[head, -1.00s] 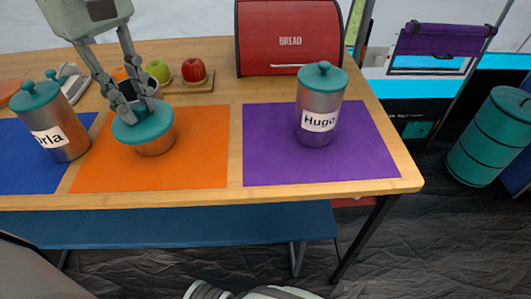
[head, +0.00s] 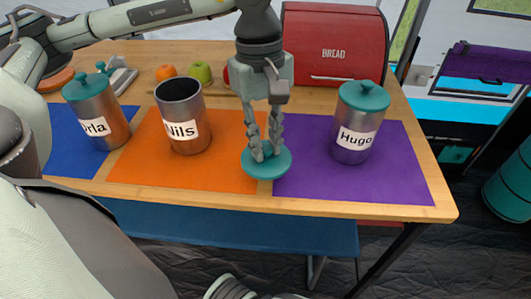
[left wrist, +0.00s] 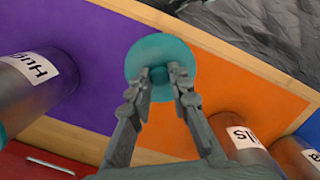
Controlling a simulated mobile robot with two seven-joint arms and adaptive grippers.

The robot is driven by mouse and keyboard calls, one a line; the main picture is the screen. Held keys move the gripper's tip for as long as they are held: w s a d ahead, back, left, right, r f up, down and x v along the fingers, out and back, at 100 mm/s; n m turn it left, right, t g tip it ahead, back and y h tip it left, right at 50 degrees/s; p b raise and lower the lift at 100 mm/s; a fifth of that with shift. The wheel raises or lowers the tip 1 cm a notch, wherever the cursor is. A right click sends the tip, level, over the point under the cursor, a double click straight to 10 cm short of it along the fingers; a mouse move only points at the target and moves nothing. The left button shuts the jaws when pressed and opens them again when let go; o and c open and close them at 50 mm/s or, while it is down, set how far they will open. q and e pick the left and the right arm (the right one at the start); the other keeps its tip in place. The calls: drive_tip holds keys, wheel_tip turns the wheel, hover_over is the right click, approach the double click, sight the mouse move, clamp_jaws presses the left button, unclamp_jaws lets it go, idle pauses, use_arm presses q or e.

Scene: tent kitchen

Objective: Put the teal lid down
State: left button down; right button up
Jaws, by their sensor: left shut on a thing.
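The teal lid (head: 267,172) is in my left gripper (head: 264,150), which is shut on its knob. The lid lies flat, over the strip of table between the orange mat (head: 220,178) and the purple mat (head: 400,180). I cannot tell whether it touches the table. The left wrist view shows the lid (left wrist: 160,46) between the fingertips (left wrist: 166,76). The open canister labelled Nils (head: 188,135) stands upright on the orange mat, left of the lid. My right gripper is not in view.
The Hugo canister (head: 352,148), lidded, stands on the purple mat to the right. The lidded Orla canister (head: 103,125) stands on the blue mat (head: 62,140). A red bread box (head: 335,50) and fruit (head: 200,72) are behind. The table's front edge (head: 300,205) is close.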

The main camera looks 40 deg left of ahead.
sight(265, 146)
use_arm(q)
wheel_tip(265, 146, down, 4)
drive_tip(key=shift+r, duration=0.25)
drive_tip(key=shift+f, duration=0.2)
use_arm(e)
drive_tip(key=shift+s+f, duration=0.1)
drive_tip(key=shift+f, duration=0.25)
use_arm(q)
drive_tip(key=shift+f, duration=0.1)
